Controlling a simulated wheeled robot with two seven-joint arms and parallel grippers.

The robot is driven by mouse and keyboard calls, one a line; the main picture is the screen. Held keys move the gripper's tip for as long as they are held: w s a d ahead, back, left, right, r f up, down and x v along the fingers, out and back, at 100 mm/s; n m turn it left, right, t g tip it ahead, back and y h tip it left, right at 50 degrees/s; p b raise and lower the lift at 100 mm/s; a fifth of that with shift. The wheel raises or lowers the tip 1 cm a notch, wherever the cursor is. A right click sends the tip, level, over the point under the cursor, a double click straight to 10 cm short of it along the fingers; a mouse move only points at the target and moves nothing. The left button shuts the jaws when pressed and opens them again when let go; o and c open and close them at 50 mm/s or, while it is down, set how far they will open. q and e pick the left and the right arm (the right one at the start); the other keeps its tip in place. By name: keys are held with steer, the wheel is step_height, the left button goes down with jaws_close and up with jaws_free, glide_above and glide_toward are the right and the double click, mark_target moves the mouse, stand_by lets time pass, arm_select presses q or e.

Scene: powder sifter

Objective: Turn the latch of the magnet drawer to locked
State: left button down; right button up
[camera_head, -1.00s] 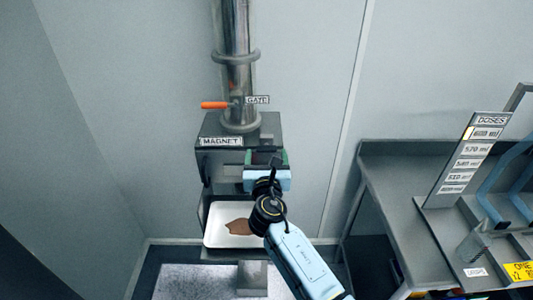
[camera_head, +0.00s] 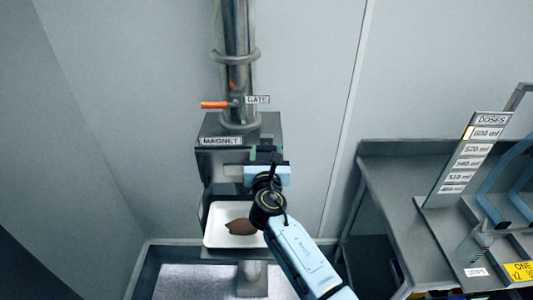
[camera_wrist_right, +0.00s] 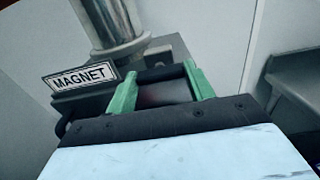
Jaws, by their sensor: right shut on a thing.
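The magnet housing (camera_head: 215,159) is a grey box with a MAGNET label (camera_head: 221,141), at the foot of the steel pipe. My right gripper (camera_head: 266,158) is at the right part of its front, and its body hides much of that area. In the right wrist view, its two green fingers (camera_wrist_right: 161,88) stand apart with a dark part between them and a dim reddish patch behind. The gripper is shut on this part, which looks like the drawer's latch; its shape and angle are mostly hidden. My left gripper is not in view.
Below the housing, a white tray (camera_head: 214,236) holds a brown heap (camera_head: 240,227). An orange gate handle (camera_head: 214,105) sticks out left of the pipe (camera_head: 237,45). A grey bench (camera_head: 385,175) with a DOSES board (camera_head: 467,160) stands at right.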

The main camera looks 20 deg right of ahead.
steer(key=shift+m, duration=0.3)
steer(key=m+b, duration=0.2)
steer(key=m, duration=0.2)
steer(key=shift+f, duration=0.1)
steer(key=m+b, duration=0.2)
steer(key=m, duration=0.3)
steer(key=m+b, duration=0.2)
steer(key=m, duration=0.2)
steer(key=shift+m+b, duration=0.3)
steer(key=shift+b, duration=0.05)
steer(key=shift+m+b, duration=0.85)
steer(key=shift+m, duration=0.95)
steer(key=o, duration=1)
steer(key=shift+s, duration=0.15)
